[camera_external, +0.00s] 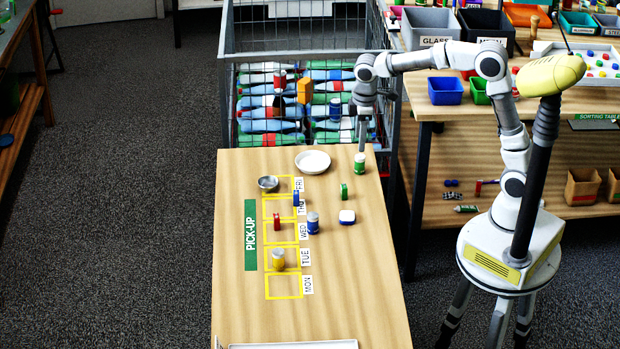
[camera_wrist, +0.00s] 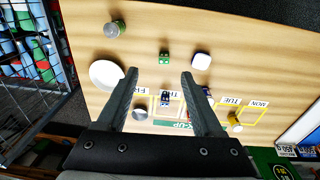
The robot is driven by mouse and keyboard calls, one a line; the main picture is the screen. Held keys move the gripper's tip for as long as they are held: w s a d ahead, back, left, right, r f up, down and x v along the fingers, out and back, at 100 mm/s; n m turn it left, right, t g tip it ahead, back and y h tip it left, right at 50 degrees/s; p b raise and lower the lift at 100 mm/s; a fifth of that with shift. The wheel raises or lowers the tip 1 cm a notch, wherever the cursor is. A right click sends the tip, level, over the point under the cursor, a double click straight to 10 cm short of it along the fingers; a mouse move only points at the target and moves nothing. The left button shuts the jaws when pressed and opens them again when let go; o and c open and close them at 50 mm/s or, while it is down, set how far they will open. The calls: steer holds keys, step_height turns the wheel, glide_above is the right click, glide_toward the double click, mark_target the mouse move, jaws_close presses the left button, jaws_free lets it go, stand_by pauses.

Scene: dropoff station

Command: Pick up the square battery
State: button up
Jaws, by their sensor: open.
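Small upright blocks that look like square batteries stand on the wooden table: a green one (camera_external: 344,191), a blue one (camera_external: 296,198) and a red one (camera_external: 277,221). The green block also shows in the wrist view (camera_wrist: 164,57), beyond and between my fingertips, with two pale spots on top. A white, blue-edged squarish item (camera_external: 347,217) lies near it and shows in the wrist view (camera_wrist: 201,61). I cannot tell for sure which is meant. My gripper (camera_wrist: 160,75) is open and empty, pointing down above the table's far right part.
A green can (camera_external: 360,163) and a white plate (camera_external: 313,161) stand at the far end. A wire cage (camera_external: 226,85) of bottles is behind. The near table is mostly clear.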

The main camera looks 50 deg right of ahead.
steer(key=w+a+p, duration=0.1)
steer(key=w+a, duration=0.1)
steer(key=a, duration=0.1)
steer(key=n+b, duration=0.1)
glide_above(344, 185)
steer(key=shift+g, duration=0.4)
steer(key=f, duration=1.1)
steer(key=shift+s+f, duration=0.3)
steer(key=shift+w+f+b, duration=0.2)
steer(key=shift+f+b, duration=0.15)
steer(key=shift+f, duration=1.2)
steer(key=shift+w+f+b, duration=0.15)
steer(key=shift+f+b, duration=0.15)
steer(key=shift+f, duration=1.2)
steer(key=shift+r, duration=0.1)
jaws_close()
